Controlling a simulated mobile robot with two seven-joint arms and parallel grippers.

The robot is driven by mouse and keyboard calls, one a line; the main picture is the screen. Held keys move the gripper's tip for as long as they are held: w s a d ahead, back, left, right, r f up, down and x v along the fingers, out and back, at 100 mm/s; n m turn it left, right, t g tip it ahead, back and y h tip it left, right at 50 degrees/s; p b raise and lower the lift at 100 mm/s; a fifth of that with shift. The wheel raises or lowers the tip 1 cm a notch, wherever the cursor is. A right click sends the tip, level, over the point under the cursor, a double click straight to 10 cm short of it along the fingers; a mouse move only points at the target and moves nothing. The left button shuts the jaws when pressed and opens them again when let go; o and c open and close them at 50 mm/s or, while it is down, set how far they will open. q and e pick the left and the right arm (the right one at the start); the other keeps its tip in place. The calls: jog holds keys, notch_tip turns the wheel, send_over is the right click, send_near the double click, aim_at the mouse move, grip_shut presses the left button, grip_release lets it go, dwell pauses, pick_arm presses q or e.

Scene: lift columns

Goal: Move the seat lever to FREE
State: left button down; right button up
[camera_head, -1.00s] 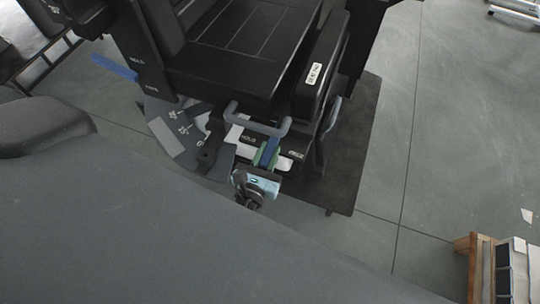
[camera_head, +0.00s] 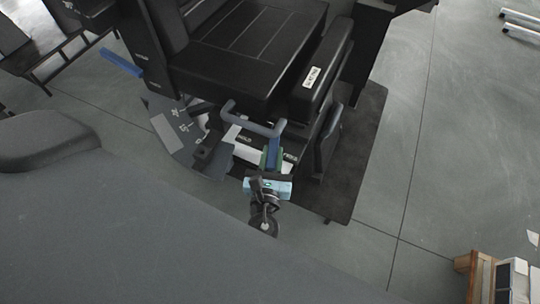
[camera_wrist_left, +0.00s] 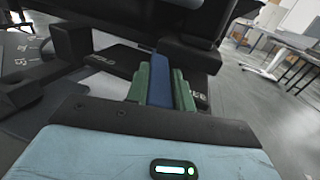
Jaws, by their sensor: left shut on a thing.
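The seat lever is a blue upright bar (camera_head: 274,157) at the front of the black seat's base. It also shows in the left wrist view as a blue bar (camera_wrist_left: 161,82). My left gripper (camera_head: 272,164), with green fingers and a light blue body, is shut on it, one finger on each side. A plate behind the lever carries a HOLD label (camera_head: 243,140) on the left and a FREE label (camera_head: 290,157) on the right. The lever stands between the two labels, closer to FREE. My right gripper is in neither view.
A grey bar handle (camera_head: 255,127) juts out just above the lever. The black seat (camera_head: 255,45) stands on a dark mat (camera_head: 350,170). A wooden crate (camera_head: 462,262) is at the lower right. Open grey floor lies to the right.

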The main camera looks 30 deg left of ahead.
pick_arm(q)
jog(key=shift+d+f+n+y, duration=0.1)
jog(key=shift+d+n+y, duration=0.2)
jog(key=shift+y, duration=0.2)
jog(key=shift+w, duration=0.1)
jog(key=shift+d+g+y, duration=0.1)
jog(key=shift+g+y, duration=0.2)
jog(key=c, duration=1.2)
grip_release()
